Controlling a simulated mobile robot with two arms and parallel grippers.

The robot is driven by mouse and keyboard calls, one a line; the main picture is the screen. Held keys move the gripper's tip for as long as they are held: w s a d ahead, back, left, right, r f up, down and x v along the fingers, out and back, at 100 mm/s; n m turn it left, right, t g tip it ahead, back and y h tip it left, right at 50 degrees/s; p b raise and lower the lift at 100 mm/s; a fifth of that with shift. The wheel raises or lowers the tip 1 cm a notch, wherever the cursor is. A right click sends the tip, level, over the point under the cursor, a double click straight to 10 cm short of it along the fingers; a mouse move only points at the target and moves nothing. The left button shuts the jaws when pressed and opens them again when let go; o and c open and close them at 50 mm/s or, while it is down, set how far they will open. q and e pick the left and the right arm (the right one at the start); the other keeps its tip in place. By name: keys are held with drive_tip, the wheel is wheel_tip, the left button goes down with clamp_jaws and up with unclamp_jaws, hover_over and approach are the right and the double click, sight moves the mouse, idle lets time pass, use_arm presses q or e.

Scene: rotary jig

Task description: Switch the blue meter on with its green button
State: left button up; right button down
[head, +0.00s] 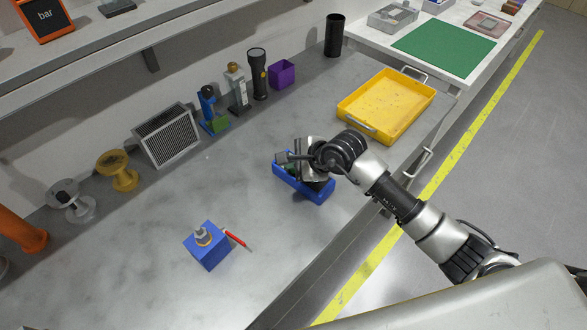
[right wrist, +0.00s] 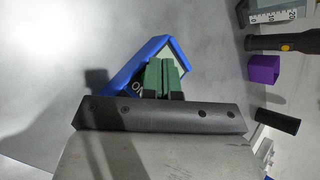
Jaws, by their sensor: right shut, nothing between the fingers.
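The blue meter (head: 318,194) lies on the grey bench under my right gripper (head: 293,169), which hides much of it in the head view. In the right wrist view the meter (right wrist: 128,70) shows a blue rim, a pale panel and part of a white marking. My right gripper (right wrist: 161,74) is shut and empty, its two green fingers side by side over the meter's face. I cannot tell whether the fingertips touch it. The green button cannot be made out; the fingers may hide it. My left gripper is not in view.
A blue block (head: 209,250) with a red-handled lever (head: 238,240) stands front left. A yellow tray (head: 365,125) lies to the right. A purple box (head: 282,75), a flashlight (head: 258,75) and a grey vent (head: 168,137) line the back. The bench around the meter is clear.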

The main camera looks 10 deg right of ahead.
sight(293, 172)
drive_tip(key=shift+f+b, duration=0.25)
drive_tip(key=shift+b, duration=0.05)
idle(0.4)
drive_tip(key=shift+r+p, duration=0.4)
drive_tip(key=shift+r, duration=0.3)
wheel_tip(293, 172, up, 6)
drive_tip(key=p, duration=0.3)
drive_tip(key=shift+p, duration=0.4)
